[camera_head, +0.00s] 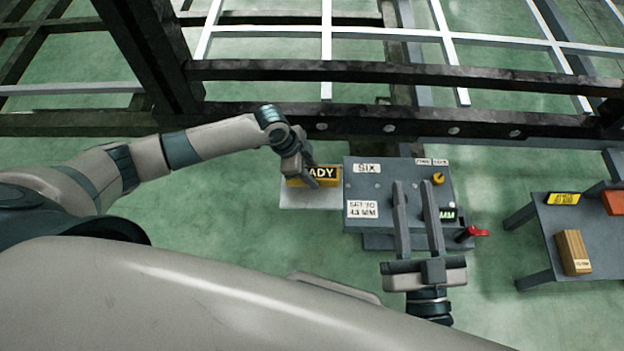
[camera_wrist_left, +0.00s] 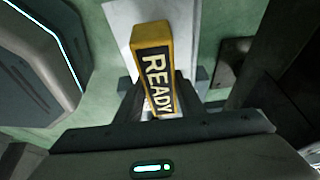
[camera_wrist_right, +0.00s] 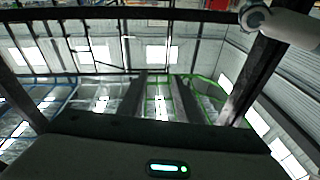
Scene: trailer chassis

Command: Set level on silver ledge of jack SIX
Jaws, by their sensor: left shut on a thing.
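The yellow level (camera_head: 298,182) has a black label that reads READY, partly covered by my left gripper (camera_head: 312,174) in the head view. That gripper is shut on it. In the left wrist view the level (camera_wrist_left: 151,35) sits between the fingers, with the pale ledge behind it. The silver ledge (camera_head: 310,201) juts from the left side of jack SIX (camera_head: 385,180). The level overlaps its far part; whether it touches the ledge I cannot tell. My right gripper (camera_head: 413,185) is open and empty, its fingers in front of the jack's top.
The jack carries a yellow knob (camera_head: 438,178), a green display (camera_head: 448,214) and a red handle (camera_head: 474,232). A dark chassis beam (camera_head: 350,124) runs just beyond it. A side table (camera_head: 550,225) at right holds a wooden block (camera_head: 573,252) and a yellow device (camera_head: 562,199).

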